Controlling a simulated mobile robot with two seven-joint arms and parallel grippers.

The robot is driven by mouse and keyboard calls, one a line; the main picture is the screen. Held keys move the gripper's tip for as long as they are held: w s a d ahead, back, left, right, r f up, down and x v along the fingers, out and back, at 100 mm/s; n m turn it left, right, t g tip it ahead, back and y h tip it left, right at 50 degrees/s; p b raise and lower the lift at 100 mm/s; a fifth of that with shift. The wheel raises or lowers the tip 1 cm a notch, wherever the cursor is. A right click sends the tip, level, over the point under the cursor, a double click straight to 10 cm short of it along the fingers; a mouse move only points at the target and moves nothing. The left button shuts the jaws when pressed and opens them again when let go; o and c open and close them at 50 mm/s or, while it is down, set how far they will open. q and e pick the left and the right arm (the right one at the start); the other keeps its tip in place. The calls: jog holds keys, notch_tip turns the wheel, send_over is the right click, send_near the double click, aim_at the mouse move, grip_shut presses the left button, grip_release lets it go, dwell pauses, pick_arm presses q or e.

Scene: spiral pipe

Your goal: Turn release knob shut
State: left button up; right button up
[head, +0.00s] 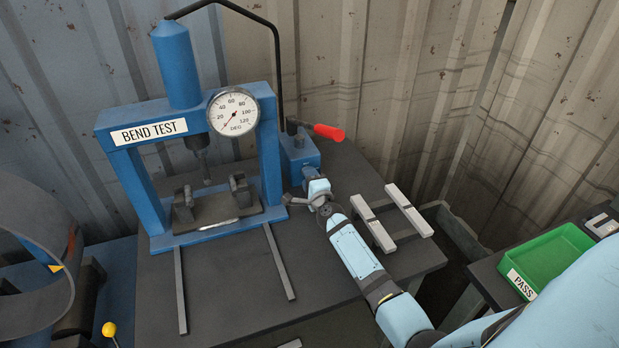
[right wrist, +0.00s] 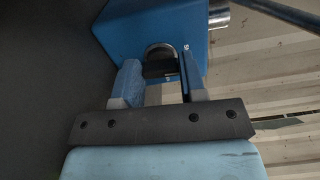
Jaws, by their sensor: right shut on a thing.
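The release knob (right wrist: 158,56) shows in the right wrist view as a dark, rounded part on the face of the blue pump block (right wrist: 125,28). My right gripper (right wrist: 160,78) has its two fingers on either side of the knob and is shut on it. In the head view the pump block (head: 299,154) stands right of the bend test press, and my right gripper (head: 309,174) is at its front. The knob is hidden there by the gripper. My left gripper is not in view.
The blue press (head: 272,160) carries a dial gauge (head: 233,111) with its needle low. A red-handled lever (head: 328,132) sticks out right above the pump block. Pale bars (head: 373,223) lie on the dark table (head: 220,310). A green tray (head: 548,262) stands right.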

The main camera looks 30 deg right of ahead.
jog(key=shift+r+n, duration=0.15)
jog(key=shift+n, duration=0.25)
jog(key=o, duration=0.9)
jog(key=v, duration=1.2)
jog(key=shift+s, duration=0.2)
jog(key=shift+s+a, duration=0.25)
jog(key=shift+s, duration=0.35)
